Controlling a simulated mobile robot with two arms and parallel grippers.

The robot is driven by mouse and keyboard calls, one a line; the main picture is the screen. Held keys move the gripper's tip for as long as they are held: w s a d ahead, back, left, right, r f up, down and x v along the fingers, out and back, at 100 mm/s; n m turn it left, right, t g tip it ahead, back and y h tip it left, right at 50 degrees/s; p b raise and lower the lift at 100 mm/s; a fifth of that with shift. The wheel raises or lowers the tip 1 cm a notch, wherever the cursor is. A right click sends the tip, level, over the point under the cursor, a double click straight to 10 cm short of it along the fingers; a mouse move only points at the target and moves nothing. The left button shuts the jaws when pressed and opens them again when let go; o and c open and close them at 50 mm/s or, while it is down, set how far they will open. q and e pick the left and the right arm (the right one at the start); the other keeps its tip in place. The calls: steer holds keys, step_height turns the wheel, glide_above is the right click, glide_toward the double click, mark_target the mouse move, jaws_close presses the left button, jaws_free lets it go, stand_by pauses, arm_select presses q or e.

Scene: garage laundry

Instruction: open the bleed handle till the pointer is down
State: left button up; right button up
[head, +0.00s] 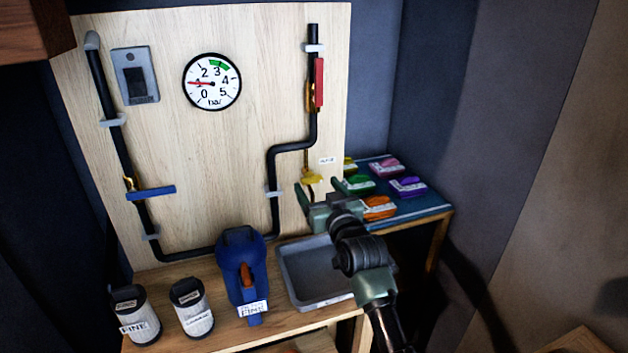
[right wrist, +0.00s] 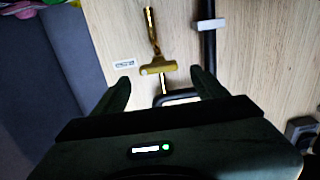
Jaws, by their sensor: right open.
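The yellow bleed handle (head: 312,178) is a small T-shape on the board, below the right pipe. In the right wrist view the handle (right wrist: 158,68) lies just beyond the fingertips, with its crossbar roughly level. My right gripper (head: 306,194) is open, close to the handle; its two fingers (right wrist: 160,88) spread to either side, with nothing seen held. I cannot tell whether they touch the handle. The round gauge (head: 212,82) has a red pointer directed left, near 1, and a green band near 3. My left gripper is out of view.
A red lever (head: 319,82) and a blue lever (head: 150,193) sit on the black pipe. A grey tray (head: 285,271), a blue device (head: 240,262) and two canisters stand on the bench. Several coloured labelled blocks lie on the blue shelf (head: 430,203) at right.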

mark_target(313, 181)
steer(key=shift+x, duration=1.25)
steer(key=shift+w+a+f, duration=0.1)
steer(key=shift+w, duration=0.3)
steer(key=c, duration=1.4)
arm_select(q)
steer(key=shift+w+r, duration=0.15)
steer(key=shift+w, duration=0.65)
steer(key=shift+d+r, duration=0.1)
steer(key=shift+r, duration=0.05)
arm_select(e)
steer(key=shift+n, duration=0.3)
steer(key=n+p, duration=0.1)
steer(key=n, duration=0.1)
steer(key=shift+n, duration=0.3)
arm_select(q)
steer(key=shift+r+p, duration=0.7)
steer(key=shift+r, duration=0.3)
arm_select(e)
steer(key=shift+a+n, duration=0.1)
steer(key=shift+n, duration=1.7)
